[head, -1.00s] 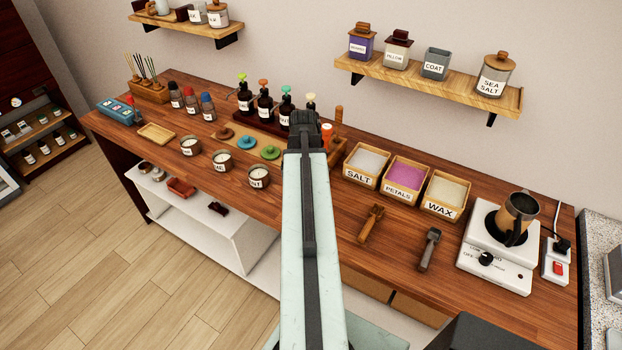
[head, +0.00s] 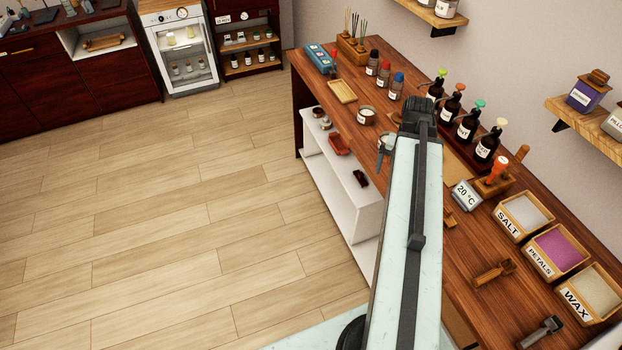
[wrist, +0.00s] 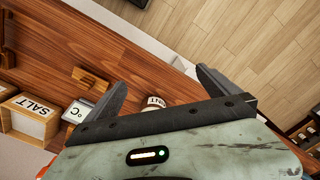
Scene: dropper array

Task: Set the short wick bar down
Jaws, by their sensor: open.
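My gripper (wrist: 163,88) is open in the wrist view, its two dark fingers wide apart with nothing held between them. A small wooden piece (wrist: 88,77) lies on the wooden table to the left of the fingers, and may be the short wick bar. It seems to show in the head view (head: 450,218), partly hidden by my arm. A labelled candle jar (wrist: 157,101) is partly hidden behind the gripper's dark front bar. Another candle jar (head: 366,116) stands on the table left of my arm.
Salt (head: 523,217), petals (head: 555,251) and wax (head: 592,293) boxes stand at the right. A 20 °C display (head: 466,195) and several pump bottles (head: 467,122) stand beyond my arm. A small wooden tray (head: 342,91) is empty. The floor at left is clear.

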